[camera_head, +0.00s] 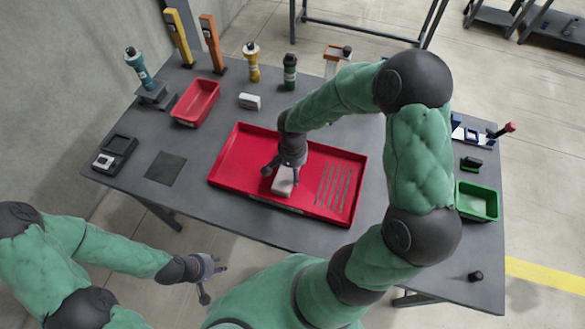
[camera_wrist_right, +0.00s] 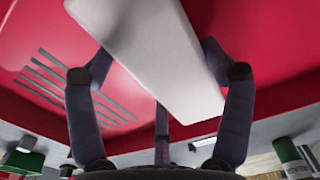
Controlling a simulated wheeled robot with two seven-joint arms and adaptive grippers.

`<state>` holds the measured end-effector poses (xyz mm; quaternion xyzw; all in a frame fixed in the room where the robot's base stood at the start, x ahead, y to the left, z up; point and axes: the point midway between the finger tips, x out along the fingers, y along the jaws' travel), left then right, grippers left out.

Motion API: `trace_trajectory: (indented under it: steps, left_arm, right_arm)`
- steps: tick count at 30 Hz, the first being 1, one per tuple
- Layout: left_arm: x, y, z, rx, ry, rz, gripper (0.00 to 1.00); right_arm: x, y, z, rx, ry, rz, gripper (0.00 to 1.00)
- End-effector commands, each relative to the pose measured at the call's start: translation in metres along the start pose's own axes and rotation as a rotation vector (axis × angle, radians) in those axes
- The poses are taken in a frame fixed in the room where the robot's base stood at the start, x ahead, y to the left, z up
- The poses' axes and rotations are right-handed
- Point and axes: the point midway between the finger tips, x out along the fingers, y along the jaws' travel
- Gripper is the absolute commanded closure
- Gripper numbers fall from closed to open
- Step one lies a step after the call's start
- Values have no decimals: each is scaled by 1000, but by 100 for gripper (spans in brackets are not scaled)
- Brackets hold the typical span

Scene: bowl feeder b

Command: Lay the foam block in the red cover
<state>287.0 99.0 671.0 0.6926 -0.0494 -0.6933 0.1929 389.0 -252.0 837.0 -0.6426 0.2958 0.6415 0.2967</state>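The foam block (camera_head: 283,181) is a pale, white block low over the large red cover (camera_head: 238,158), a shallow tray-like piece with slots at its right. My right gripper (camera_head: 284,174) is above the cover with the block between its fingers. In the right wrist view the white block (camera_wrist_right: 150,55) lies slantwise, with the right gripper's fingers (camera_wrist_right: 158,62) against both its sides. Whether the block touches the cover's floor I cannot tell. My left gripper (camera_head: 213,283) is empty, with fingers apart, in front of the table.
A green bin (camera_head: 477,201) is at the right. Several bottles and upright tools line the back edge. A dark square mat (camera_head: 166,168) lies at left. My right arm hides part of the table.

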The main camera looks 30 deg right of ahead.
Motion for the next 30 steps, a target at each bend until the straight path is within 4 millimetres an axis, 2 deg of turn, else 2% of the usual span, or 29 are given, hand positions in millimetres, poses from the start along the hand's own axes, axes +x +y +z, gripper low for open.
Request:
trace_trajectory:
  steps: [1,2,17,20,30]
  left_arm:
    - [0,0,0,0,0,0,68]
    - [0,0,0,0,0,0,68]
    - [-5,2,0,0,0,0,68]
    - [-9,3,0,0,0,0,68]
    - [-30,11,1,0,0,0,68]
  right_arm:
    - [0,0,0,0,0,0,8]
    - [0,0,0,0,0,0,0]
    - [-4,0,0,0,0,0,0]
    - [-19,0,-1,0,3,-1,0]
    - [-88,-1,-1,0,3,-3,0]
